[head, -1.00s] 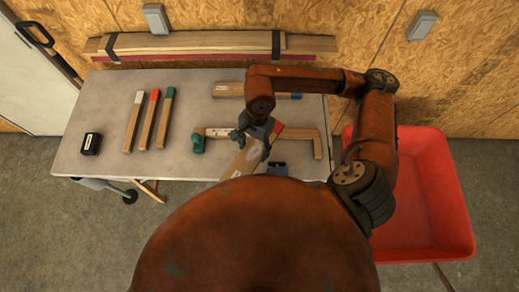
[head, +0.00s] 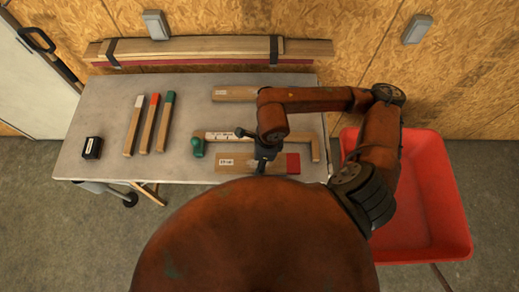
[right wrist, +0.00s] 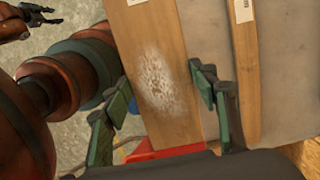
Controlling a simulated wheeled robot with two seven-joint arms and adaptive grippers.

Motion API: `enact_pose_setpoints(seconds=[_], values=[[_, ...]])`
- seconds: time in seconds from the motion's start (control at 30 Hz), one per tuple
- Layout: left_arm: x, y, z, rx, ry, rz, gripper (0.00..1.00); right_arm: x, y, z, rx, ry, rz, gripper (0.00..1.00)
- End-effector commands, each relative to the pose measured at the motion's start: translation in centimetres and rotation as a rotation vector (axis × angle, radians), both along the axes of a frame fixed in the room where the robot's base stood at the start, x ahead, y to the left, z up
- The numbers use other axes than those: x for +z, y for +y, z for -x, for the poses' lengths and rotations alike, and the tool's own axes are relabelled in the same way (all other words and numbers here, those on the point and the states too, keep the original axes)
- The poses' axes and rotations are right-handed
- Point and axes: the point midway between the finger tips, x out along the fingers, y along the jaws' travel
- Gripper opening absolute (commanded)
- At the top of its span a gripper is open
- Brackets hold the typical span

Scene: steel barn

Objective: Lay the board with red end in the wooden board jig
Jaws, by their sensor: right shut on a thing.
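The board with red end (head: 229,165) lies level and crosswise just in front of the wooden board jig (head: 217,137), its red end to the right. I cannot tell whether it touches the table. My right gripper (head: 262,165) is shut on this board. In the right wrist view its green fingers (right wrist: 160,105) stand on both long edges of the board (right wrist: 155,50), near the red end (right wrist: 165,150). The jig has a white scale, a green knob at left and an end block at right. My left gripper (right wrist: 38,14) shows open and empty in that view.
Three narrow sticks with white, red and green ends (head: 149,125) lie at left, beside a small black box (head: 92,147). Another board (head: 233,94) lies behind the jig. Strapped long boards (head: 195,46) are at the back. A red tub (head: 440,200) stands right of the table.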

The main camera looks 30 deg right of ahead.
Motion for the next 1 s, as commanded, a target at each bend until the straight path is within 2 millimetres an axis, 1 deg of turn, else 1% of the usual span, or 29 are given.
enact_pose_setpoints(seconds=[0.03, 0.17, 0.2, 0.3, 0.43, 0.67, 0.77, 0.9, 1.0], values=[[0.4, 0.0, 0.0, 0.000, -0.001, 0.000, 0.40, -0.4, -0.8, -1.1, -0.008, 0.003, 0.003, 0.22], [1.0, 0.0, -0.1, 0.000, -0.001, 0.000, 0.40, -1.7, -2.5, -3.6, -0.006, 0.002, 0.002, 0.22], [1.0, 0.0, 0.0, 0.000, -0.001, 0.000, 0.40, -2.6, -2.7, -4.1, -0.004, 0.005, -0.001, 0.22], [1.3, 0.0, 0.0, 0.000, 0.000, 0.000, 0.40, -4.5, -3.4, -5.3, -0.002, 0.005, -0.001, 0.22], [1.4, 0.0, 0.2, 0.001, 0.002, 0.000, 0.40, -6.2, -4.2, -6.6, 0.000, 0.001, -0.001, 0.22], [1.5, 0.0, 0.3, 0.001, 0.004, 0.000, 0.40, -7.5, -4.7, -7.4, 0.002, 0.001, -0.001, 0.22], [1.9, 0.0, 0.3, 0.001, 0.004, 0.000, 0.40, -8.5, -4.8, -7.5, 0.002, 0.004, -0.003, 0.22], [2.5, 0.0, 0.3, 0.001, 0.003, 0.000, 0.40, -10.3, -4.8, -7.5, 0.002, 0.003, -0.003, 0.22], [2.5, 0.0, 0.3, 0.001, 0.003, 0.000, 0.40, -10.8, -4.8, -7.6, 0.003, 0.000, -0.001, 0.22]])
